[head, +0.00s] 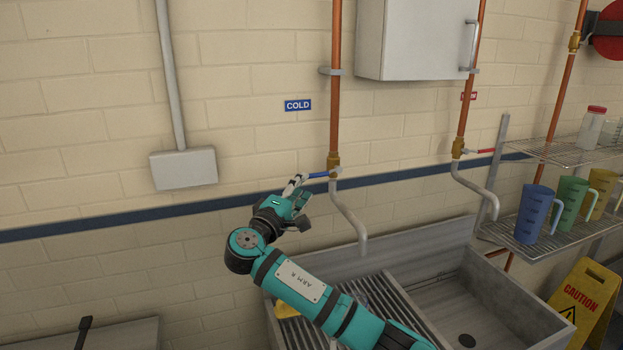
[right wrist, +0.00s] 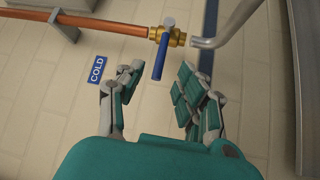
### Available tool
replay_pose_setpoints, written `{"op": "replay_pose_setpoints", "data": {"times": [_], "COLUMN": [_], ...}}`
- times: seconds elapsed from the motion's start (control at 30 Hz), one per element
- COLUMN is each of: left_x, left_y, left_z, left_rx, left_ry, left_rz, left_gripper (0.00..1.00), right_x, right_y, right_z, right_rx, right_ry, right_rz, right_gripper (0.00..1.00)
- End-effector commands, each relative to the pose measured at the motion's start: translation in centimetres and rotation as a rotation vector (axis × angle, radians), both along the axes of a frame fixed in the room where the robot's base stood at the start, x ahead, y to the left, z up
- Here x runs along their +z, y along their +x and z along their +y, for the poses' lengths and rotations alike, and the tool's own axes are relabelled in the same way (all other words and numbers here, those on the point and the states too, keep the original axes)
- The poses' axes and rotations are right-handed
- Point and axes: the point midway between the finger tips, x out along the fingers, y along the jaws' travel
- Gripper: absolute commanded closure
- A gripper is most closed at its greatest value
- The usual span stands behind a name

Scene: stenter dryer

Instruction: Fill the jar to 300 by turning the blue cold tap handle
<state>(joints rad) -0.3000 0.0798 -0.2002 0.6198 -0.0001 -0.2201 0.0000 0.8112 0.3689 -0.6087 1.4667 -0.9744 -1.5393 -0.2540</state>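The blue cold tap handle (head: 318,174) sticks out to the left from the brass valve (head: 334,162) on the copper pipe. The handle also shows in the right wrist view (right wrist: 159,61), lying between and beyond the open fingers. My right gripper (head: 299,198) is open just left of and below the handle; its fingers (right wrist: 158,85) do not visibly grip it. The grey cold spout (head: 349,217) curves down over the sink. No jar shows under it; my right arm hides part of that area. My left gripper is not in view.
A metal sink (head: 512,306) with a ribbed drainer lies below. A yellow object (head: 287,308) is partly hidden behind my arm. Blue (head: 533,214), green (head: 570,202) and yellow (head: 602,190) jugs stand on the right rack. A caution sign (head: 580,306) stands at right.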

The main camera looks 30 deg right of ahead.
Motion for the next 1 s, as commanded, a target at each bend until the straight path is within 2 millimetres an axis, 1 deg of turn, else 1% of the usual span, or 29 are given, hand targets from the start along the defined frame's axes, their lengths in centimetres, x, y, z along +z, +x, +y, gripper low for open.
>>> {"op": "replay_pose_setpoints", "data": {"times": [0.7,0.83,1.0], "left_x": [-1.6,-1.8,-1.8], "left_y": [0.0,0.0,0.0], "left_z": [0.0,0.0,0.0], "left_rx": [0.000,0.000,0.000], "left_ry": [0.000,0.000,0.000], "left_rz": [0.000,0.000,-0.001], "left_gripper": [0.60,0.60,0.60], "right_x": [0.6,0.8,0.8], "right_y": [2.6,3.0,3.2], "right_z": [-4.3,-5.0,-5.3], "right_rx": [-0.002,0.000,0.000], "right_ry": [0.000,0.001,0.001], "right_rz": [0.000,-0.001,0.000], "right_gripper": [0.63,0.63,0.63]}}
